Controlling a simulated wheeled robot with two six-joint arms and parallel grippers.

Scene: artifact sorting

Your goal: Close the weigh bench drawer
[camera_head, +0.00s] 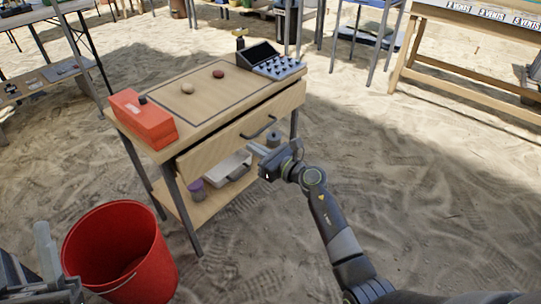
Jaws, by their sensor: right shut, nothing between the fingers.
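The weigh bench (215,75) is a wooden table with metal legs. Its drawer (215,143) stands partly out, with the front panel proud of the bench top's edge. A dark bar handle (259,128) is on the drawer front. My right gripper (254,150) is shut and empty, just below and in front of the handle at the drawer's front. I cannot tell whether it touches the panel. My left gripper (47,262) is at the lower left, beside the red bucket, partly cut off by the frame, and its jaw opening is unclear.
An orange-red box (143,118), two small stones and a dark device with a weight set (276,66) are on the bench top. A case and small jars stand on the lower shelf (205,208). A red bucket (117,250) stands in front. Sand is open at right.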

